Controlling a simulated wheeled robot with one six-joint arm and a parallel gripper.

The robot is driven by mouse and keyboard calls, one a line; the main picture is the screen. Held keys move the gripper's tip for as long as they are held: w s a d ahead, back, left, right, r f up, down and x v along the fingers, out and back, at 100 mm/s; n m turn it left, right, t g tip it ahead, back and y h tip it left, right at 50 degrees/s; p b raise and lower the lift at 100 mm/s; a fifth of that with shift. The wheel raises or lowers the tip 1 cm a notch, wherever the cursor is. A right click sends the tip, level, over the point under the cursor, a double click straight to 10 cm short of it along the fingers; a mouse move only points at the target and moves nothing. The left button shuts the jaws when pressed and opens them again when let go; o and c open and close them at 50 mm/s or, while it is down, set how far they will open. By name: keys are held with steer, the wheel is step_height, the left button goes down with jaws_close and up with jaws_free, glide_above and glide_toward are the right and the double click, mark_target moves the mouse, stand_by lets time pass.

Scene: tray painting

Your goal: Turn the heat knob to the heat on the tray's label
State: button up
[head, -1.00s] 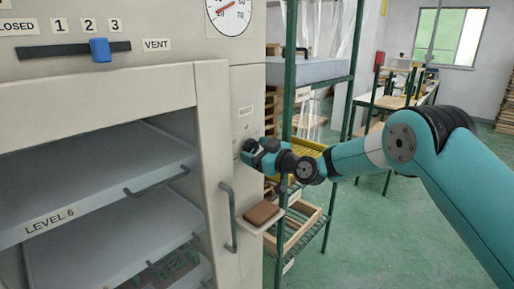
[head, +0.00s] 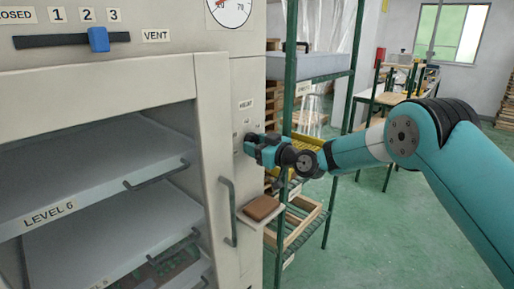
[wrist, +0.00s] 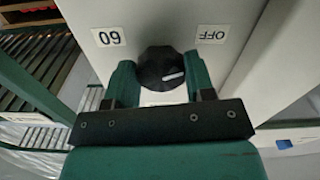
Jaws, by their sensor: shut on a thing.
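The black heat knob (wrist: 160,64) with a white pointer line sits on the pale panel, seen close in the wrist view. My gripper (wrist: 157,84) has its two teal fingers on either side of the knob and is shut on it. The pointer line lies toward the right of the picture, on the side of the OFF label (wrist: 212,34). The 60 label (wrist: 109,37) is at upper left; both labels appear upside down. In the head view my gripper (head: 250,146) reaches the narrow panel below a small label (head: 246,104) and mostly hides the knob. I cannot make out any tray heat label.
The oven (head: 212,150) fills the left, with shelves marked LEVEL 6, a blue vent slider (head: 98,39) and a round gauge (head: 230,8). A small ledge with a brown block (head: 261,207) is below my gripper. A green rack (head: 287,95) stands close behind it.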

steer(key=shift+s+a+r+m, duration=0.1)
steer(key=shift+m, duration=3.65)
steer(key=shift+s+a+r+m, duration=0.1)
steer(key=shift+s+m, duration=0.05)
steer(key=shift+m, duration=3.55)
steer(key=shift+s+a+m, duration=0.1)
steer(key=shift+m, duration=3.65)
steer(key=o, duration=0.9)
steer(key=shift+r, duration=0.1)
steer(key=shift+d, duration=0.15)
